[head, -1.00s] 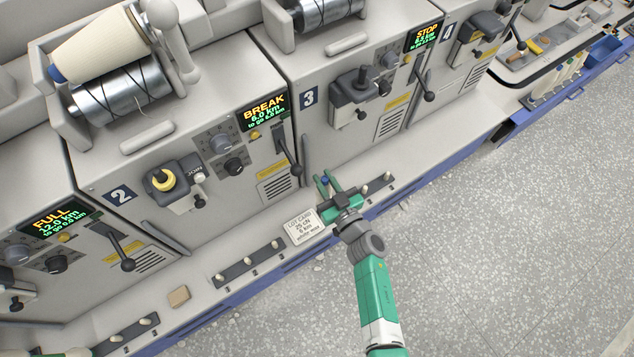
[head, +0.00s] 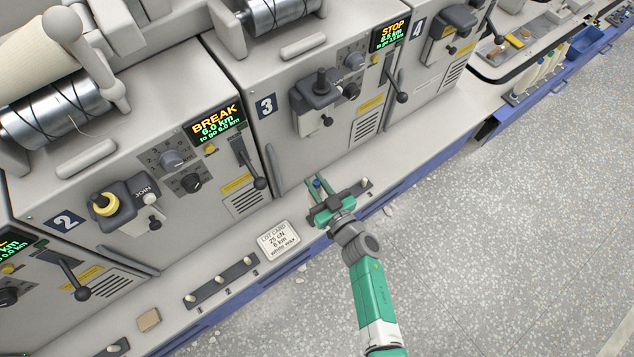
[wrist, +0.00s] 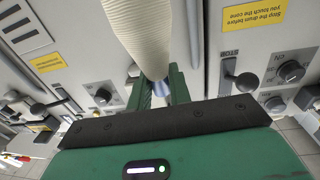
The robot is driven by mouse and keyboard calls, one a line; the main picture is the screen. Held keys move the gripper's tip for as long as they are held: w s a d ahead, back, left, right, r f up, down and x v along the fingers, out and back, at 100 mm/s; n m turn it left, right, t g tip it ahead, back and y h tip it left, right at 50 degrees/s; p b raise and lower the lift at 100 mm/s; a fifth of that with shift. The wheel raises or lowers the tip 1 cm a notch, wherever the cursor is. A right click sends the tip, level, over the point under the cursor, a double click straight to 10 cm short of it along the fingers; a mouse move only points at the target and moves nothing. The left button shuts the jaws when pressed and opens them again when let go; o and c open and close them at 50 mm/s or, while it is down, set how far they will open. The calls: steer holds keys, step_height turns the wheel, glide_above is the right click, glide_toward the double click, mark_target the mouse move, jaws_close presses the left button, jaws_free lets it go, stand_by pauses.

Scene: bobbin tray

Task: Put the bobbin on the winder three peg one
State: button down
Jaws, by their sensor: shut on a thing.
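My gripper (head: 317,187) is shut on the blue tube end of the bobbin, which shows as a small blue spot (head: 317,183) between the fingers in the head view. In the wrist view the cream, ribbed yarn of the bobbin (wrist: 150,30) extends beyond the gripper fingers (wrist: 160,88). The head view hides most of the bobbin. Winder three (head: 310,130) stands behind the gripper. Its dark peg rail (head: 357,191) lies on the ledge, partly covered by my gripper; one pale peg (head: 366,183) shows at its right. Peg one is not clearly visible.
A lot card (head: 279,240) lies on the ledge left of the gripper. Winder two's peg rail (head: 222,282) and a tan block (head: 148,319) are farther left. Winder three's lever (head: 400,95) and joiner unit (head: 316,98) project from its face. The speckled floor at right is open.

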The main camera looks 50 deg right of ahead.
steer(key=shift+f+b, duration=0.6)
steer(key=shift+f, duration=0.95)
stand_by(0.9)
steer(key=c, duration=1.6)
jaws_free()
steer(key=shift+o, duration=0.2)
steer(key=shift+s+a+r+p, duration=0.15)
steer(key=shift+s+p, duration=0.15)
steer(key=shift+s, duration=0.2)
steer(key=p+v, duration=0.4)
steer(key=v, duration=0.6)
steer(key=shift+f, duration=0.2)
